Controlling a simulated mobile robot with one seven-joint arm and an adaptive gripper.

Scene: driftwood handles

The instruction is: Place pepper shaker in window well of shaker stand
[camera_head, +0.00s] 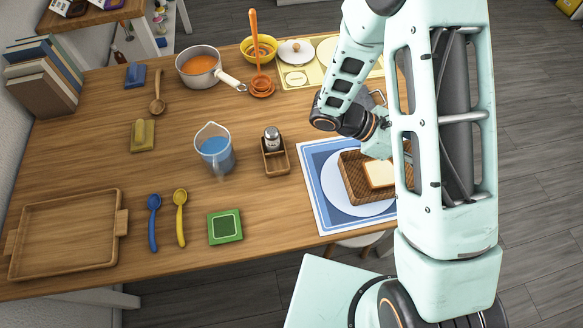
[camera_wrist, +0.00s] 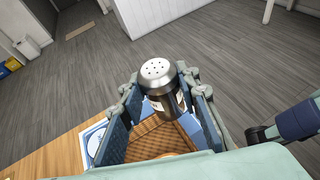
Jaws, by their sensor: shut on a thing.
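My gripper (camera_wrist: 163,98) is shut on the pepper shaker (camera_wrist: 158,76), which has a silver top with holes and a dark body with a pale label. In the head view my gripper (camera_head: 380,140) is near the bread basket at the right, mostly hidden by my arm, and the held shaker cannot be made out there. The wooden shaker stand (camera_head: 277,168) is on the table left of my gripper. Another silver-topped shaker (camera_head: 272,138) stands in its far well; its near well looks empty.
A woven basket (camera_head: 352,182) with bread (camera_head: 380,174) sits on a plate on a blue mat (camera_head: 316,158) below my gripper. A blue measuring jug (camera_head: 214,150) stands left of the stand. A saucepan (camera_head: 199,68) and orange ladle (camera_head: 260,85) lie behind. Bare wood surrounds the stand.

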